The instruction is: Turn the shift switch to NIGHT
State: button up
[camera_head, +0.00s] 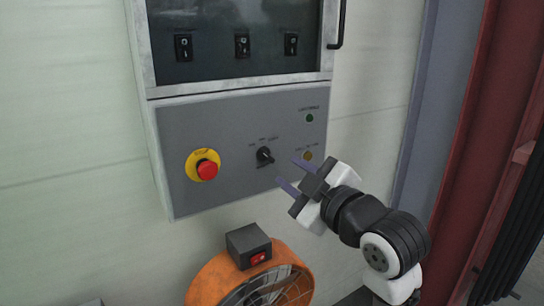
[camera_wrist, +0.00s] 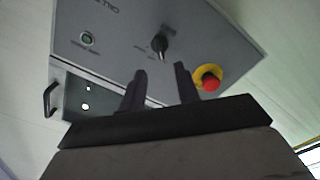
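The shift switch appears to be the black rotary knob (camera_head: 264,156) on the grey control panel (camera_head: 230,136), right of the red emergency stop. Small labels surround it, too small to read, so I cannot tell which position it points to. It also shows in the wrist view (camera_wrist: 161,44), beyond the gap between my fingers. My gripper (camera_head: 290,172) is just right of and below the knob in the head view, with its fingers pointing toward the panel. The fingers (camera_wrist: 160,72) are apart and empty, and appear clear of the knob.
The red emergency stop button (camera_head: 207,169) with its yellow collar sits left of the knob. A green lamp (camera_head: 309,118) and an amber lamp (camera_head: 307,156) are at the right. An orange fan (camera_head: 212,279) with a red-switched box (camera_head: 248,246) stands below. A dark cabinet window with rocker switches (camera_head: 242,45) is above.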

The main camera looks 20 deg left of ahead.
aim_at(268, 157)
jog(key=p+x, duration=0.1)
jog(key=x, duration=0.7)
grip_shut()
